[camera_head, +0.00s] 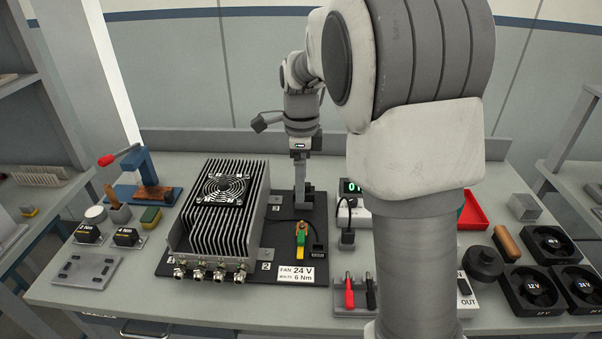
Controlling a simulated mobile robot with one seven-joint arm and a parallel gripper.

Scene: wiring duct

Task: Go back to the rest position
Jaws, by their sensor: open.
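My gripper (302,188) is in the middle of the view, pointing down over the black plate (283,262), just right of the finned heat sink (215,228). Its fingers are small and dark here, but it appears open, with nothing visible held. I cannot tell whether it touches anything at its tips. My large arm links rise in front on the right and hide part of the bench. A black fan (222,190) is set on top of the heat sink. A green and yellow connector (301,241) stands on the plate in front of my gripper.
A red-handled press (145,180) stands at the left rear. Black fans (530,290) and a red tray (472,211) are at the right. Red and black probes (350,293) stand in a grey holder in front. A small display (351,187) stands right of my gripper.

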